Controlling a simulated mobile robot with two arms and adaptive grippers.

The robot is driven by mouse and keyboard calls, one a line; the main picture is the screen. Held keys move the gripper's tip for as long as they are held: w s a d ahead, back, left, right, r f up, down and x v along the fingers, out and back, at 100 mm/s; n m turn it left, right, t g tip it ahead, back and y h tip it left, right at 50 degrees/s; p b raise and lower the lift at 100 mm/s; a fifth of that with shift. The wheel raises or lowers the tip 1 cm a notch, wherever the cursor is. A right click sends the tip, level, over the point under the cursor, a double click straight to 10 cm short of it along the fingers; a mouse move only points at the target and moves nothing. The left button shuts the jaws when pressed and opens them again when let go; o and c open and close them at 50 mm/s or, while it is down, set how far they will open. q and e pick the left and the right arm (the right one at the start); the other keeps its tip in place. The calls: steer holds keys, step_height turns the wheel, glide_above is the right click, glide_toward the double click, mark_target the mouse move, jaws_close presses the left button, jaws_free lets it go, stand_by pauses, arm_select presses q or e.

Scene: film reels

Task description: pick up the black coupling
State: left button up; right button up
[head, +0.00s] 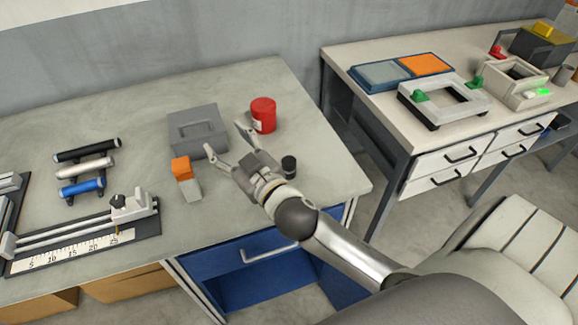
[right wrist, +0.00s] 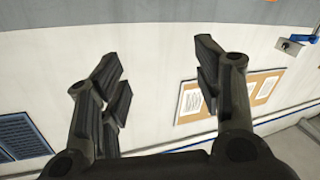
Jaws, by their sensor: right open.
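A small dark cylinder (head: 289,165), which looks like the black coupling, stands on the grey bench top near its right end. My right gripper (head: 226,146) is open and empty above the bench, with its fingers pointing to the back left. The cylinder is just right of the gripper's wrist, behind the fingers and not between them. In the right wrist view both open fingers (right wrist: 160,85) show with nothing between them, and the cylinder is not seen there. My left gripper is not in view.
A grey box (head: 197,128), a red can (head: 263,112) and an orange block (head: 181,166) on a grey one surround the gripper. Black, silver and blue bars (head: 83,187) and a ruler fixture (head: 75,252) lie left. Another bench (head: 400,120) stands right.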

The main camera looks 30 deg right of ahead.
steer(key=w+a+r+n+t+y, duration=0.2)
steer(key=a+r+n+y, duration=0.3)
steer(key=a+r+y, duration=0.15)
steer(key=s+a+r+n+g+y, duration=0.3)
steer(key=a+n+g+y, duration=0.7)
steer(key=n, duration=0.3)
steer(key=g+h, duration=1)
steer(key=h, duration=0.8)
glide_above(289, 161)
step_height(289, 161, down, 14)
steer(key=shift+w+f, duration=0.1)
steer(key=shift+f, duration=0.05)
step_height(289, 161, down, 4)
steer(key=shift+f+p, duration=0.25)
steer(key=shift+p, duration=0.3)
step_height(289, 161, down, 6)
steer(key=shift+r+p, duration=0.2)
steer(key=shift+p, duration=0.85)
steer(key=shift+f, duration=0.25)
steer(key=c, duration=1.1)
steer(key=shift+c, duration=0.4)
